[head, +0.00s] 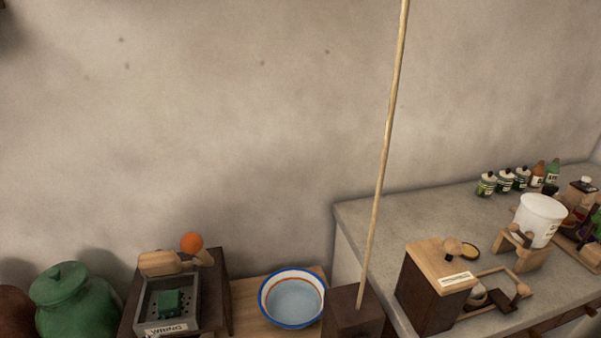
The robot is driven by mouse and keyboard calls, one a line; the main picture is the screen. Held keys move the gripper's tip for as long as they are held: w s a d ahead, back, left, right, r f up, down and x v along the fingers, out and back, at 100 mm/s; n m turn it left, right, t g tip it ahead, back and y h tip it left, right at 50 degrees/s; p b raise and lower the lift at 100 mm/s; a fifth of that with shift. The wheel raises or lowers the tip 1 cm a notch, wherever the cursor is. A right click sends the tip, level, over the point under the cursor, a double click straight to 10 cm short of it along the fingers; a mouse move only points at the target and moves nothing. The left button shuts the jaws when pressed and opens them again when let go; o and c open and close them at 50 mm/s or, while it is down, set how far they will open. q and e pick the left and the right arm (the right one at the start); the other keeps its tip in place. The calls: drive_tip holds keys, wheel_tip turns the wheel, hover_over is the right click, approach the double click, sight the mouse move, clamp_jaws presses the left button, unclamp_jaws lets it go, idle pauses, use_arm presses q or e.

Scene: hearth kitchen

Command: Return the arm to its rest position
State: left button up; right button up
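Neither of my arms nor my grippers shows in the head view. I cannot tell from this frame where either arm is or whether either gripper holds anything.
A grey counter (390,222) at the right holds a wooden box (425,298), a white bucket (541,218) and several jars (487,184). A tall pole (384,160) rises from a dark block (350,318). A water basin (292,299), a wringing tray (150,318) and a green jar (75,305) stand left.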

use_arm(q)
drive_tip(key=s+a+n+g+y, duration=0.1)
drive_tip(key=s+a+n+y, duration=0.2)
drive_tip(key=s+a+n, duration=0.3)
drive_tip(key=d+f+n+t+h, duration=0.1)
drive_tip(key=d+f+t+h, duration=0.2)
drive_tip(key=d+f+h, duration=0.4)
drive_tip(key=d+f, duration=0.6)
drive_tip(key=f, duration=0.3)
drive_tip(key=shift+d+f+n, duration=0.2)
drive_tip(key=shift+f+n, duration=0.1)
drive_tip(key=shift+n, duration=0.1)
